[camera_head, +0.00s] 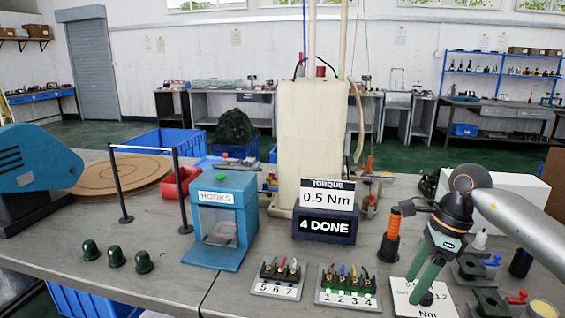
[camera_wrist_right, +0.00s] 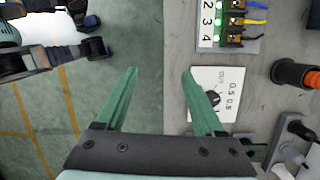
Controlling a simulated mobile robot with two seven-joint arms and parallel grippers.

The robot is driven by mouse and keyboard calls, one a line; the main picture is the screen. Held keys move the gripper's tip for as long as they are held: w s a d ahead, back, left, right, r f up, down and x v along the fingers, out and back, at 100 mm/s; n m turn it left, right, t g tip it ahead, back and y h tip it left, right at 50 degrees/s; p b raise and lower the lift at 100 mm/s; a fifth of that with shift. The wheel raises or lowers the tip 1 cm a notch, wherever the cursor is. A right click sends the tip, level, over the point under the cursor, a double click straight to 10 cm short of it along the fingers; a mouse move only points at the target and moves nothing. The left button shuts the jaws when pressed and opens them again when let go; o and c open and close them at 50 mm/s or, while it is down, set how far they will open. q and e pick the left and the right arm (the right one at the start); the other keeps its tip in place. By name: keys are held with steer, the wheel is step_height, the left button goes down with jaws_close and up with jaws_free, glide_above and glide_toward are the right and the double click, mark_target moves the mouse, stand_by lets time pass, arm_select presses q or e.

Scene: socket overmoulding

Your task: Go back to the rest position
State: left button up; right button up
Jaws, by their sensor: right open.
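My right gripper (camera_head: 403,281) comes in from the right over the front right part of the bench. Its two green fingers are apart with nothing between them. In the right wrist view the open fingers (camera_wrist_right: 160,73) straddle the bench edge, with floor under the left finger and a white dial card (camera_wrist_right: 231,78) by the right one. The card also shows in the head view (camera_head: 432,308), partly hidden by the fingers. My left gripper is not seen in the head view.
A terminal block numbered 1 to 4 (camera_head: 347,299) with lit green lights is just left of the gripper. A 5-6-7 block (camera_head: 277,290), a "4 DONE" display (camera_head: 325,227) and an orange-handled tool (camera_head: 392,238) stand nearby. Several dark domes (camera_head: 116,257) are at left.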

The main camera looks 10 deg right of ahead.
steer(key=s+a+f+m+t+y, duration=0.1)
steer(key=s+a+m+t+y, duration=0.15)
steer(key=a+m+y, duration=0.9)
steer(key=s+a+f+m+t+y, duration=0.25)
steer(key=a+y, duration=0.25)
steer(key=a, duration=1.3)
steer(key=s+d+f+m+t+h, duration=0.1)
steer(key=d+f+m+t+h, duration=0.45)
steer(key=m, duration=0.65)
steer(key=d+f+m+t+h, duration=0.3)
steer(key=f+m+t+h, duration=0.35)
steer(key=m, duration=0.55)
steer(key=s+d+f+m+g+h, duration=0.4)
steer(key=s+f+m+g, duration=0.4)
steer(key=s+f, duration=0.55)
arm_select(q)
steer(key=s+a+r+y+p, duration=0.1)
steer(key=a+r+p, duration=0.2)
steer(key=r+p, duration=0.7)
steer(key=p, duration=0.3)
steer(key=shift+s+a, duration=0.25)
steer(key=shift+s, duration=0.1)
arm_select(e)
steer(key=s+d+r+m+h, duration=0.1)
steer(key=s+d+r, duration=0.1)
steer(key=r, duration=0.6)
steer(key=shift+d+r, duration=0.15)
steer(key=shift+d, duration=0.4)
